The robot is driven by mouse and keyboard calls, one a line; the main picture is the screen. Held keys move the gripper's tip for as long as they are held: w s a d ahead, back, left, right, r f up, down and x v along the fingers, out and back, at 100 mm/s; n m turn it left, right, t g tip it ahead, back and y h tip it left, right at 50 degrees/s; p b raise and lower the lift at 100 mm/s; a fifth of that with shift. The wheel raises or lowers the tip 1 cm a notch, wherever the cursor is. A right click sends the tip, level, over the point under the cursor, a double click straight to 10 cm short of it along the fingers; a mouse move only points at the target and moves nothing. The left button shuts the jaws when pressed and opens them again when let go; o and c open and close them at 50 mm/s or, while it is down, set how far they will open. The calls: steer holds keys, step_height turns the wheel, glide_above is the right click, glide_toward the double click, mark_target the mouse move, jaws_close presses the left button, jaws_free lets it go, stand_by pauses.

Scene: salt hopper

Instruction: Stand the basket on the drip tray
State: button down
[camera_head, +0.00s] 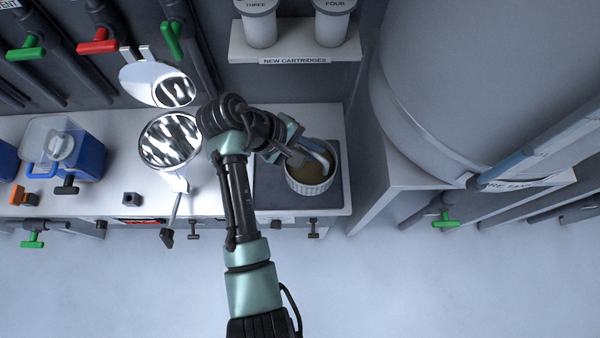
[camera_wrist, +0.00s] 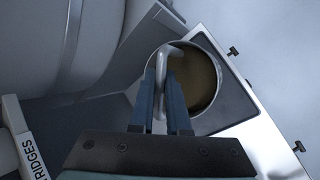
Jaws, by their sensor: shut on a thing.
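The basket (camera_head: 312,186) is a round white ribbed bowl with brownish contents and a pale handle over its top. It is upright over the dark grey drip tray (camera_head: 268,192), at the right end of the white counter; I cannot tell whether its base touches the tray. My gripper (camera_head: 301,157) reaches it from the left and is shut on the handle. In the wrist view the fingers (camera_wrist: 166,92) pinch the handle above the basket's opening (camera_wrist: 197,82). The drip tray also shows there, beside the basket (camera_wrist: 236,102). The arm hides part of the basket's left side.
A shiny metal funnel (camera_head: 170,138) stands left of my arm, with an open round lid (camera_head: 150,80) behind it. A blue container (camera_head: 75,145) is farther left. A cartridge shelf (camera_head: 290,50) is behind the tray. A large grey tank (camera_head: 470,90) stands to the right.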

steer(key=w+n+t, duration=0.1)
steer(key=n, duration=0.1)
steer(key=a+n+t+y, duration=0.1)
steer(key=n, duration=0.1)
steer(key=w+n+t+b, duration=0.1)
steer(key=n, duration=0.1)
steer(key=shift+w+a+r+t+y, duration=0.25)
steer(key=shift+w+r+t+y, duration=0.05)
steer(key=shift+w+y, duration=0.1)
steer(key=shift+w+a+r+n+t+y, duration=0.2)
steer(key=shift+a+n+t+y, duration=0.3)
steer(key=shift+n, duration=0.5)
steer(key=shift+a+f, duration=0.15)
steer(key=shift+f, duration=0.15)
step_height(320, 180, down, 9)
steer(key=shift+w+f+b, duration=0.1)
steer(key=shift+b, duration=0.3)
steer(key=c, duration=1.3)
jaws_free()
steer(key=shift+f, duration=0.2)
steer(key=shift+c, duration=0.2)
steer(key=o, duration=0.5)
steer(key=shift+c, duration=0.2)
